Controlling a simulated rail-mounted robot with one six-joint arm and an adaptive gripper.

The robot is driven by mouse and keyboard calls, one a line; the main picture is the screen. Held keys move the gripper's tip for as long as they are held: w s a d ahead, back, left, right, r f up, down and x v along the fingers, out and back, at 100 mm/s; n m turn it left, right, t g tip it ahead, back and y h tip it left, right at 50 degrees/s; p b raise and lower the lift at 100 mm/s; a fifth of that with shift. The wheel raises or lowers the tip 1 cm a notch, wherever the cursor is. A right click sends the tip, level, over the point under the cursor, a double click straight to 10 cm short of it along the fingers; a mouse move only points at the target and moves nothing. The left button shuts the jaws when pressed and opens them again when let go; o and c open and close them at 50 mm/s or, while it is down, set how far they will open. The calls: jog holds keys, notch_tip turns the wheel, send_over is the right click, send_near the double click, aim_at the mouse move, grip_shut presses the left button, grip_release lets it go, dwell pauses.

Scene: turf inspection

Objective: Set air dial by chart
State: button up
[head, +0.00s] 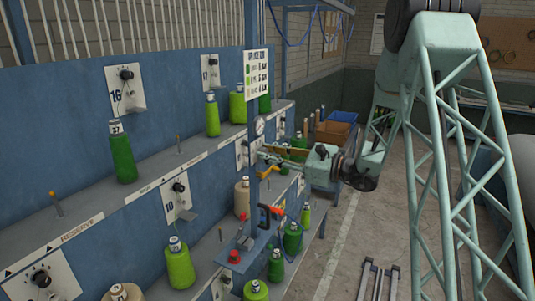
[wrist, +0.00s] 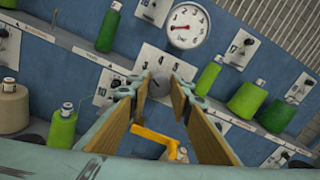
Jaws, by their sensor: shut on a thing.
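My gripper (wrist: 158,86) is shut on the dark round knob of the air dial (wrist: 160,87), with one long finger on each side of it. The dial's pale plate (wrist: 152,59) shows the numbers 3, 4 and 5 above the knob. A round white pressure gauge (wrist: 186,27) with a red needle is above the dial; the needle points left in the wrist view. In the head view the gauge (head: 259,127) is on the blue post, and my gripper (head: 265,158) reaches in from the right below it. The chart (head: 257,75) hangs higher on the post; its small lines are hard to read.
Green yarn cones (head: 122,152) and cream cones stand on the shelves around the post. A yellow-orange lever (wrist: 152,139) lies just below my fingers. Open floor (head: 335,240) is to the right.

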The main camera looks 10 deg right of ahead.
jog(key=shift+w+d+m+p, duration=0.1)
jog(key=shift+m+p, duration=1.65)
jog(key=shift+m, duration=6.55)
jog(key=o, duration=0.8)
jog(key=shift+o, duration=0.2)
jog(key=shift+d, duration=0.1)
jog(key=v, duration=1.2)
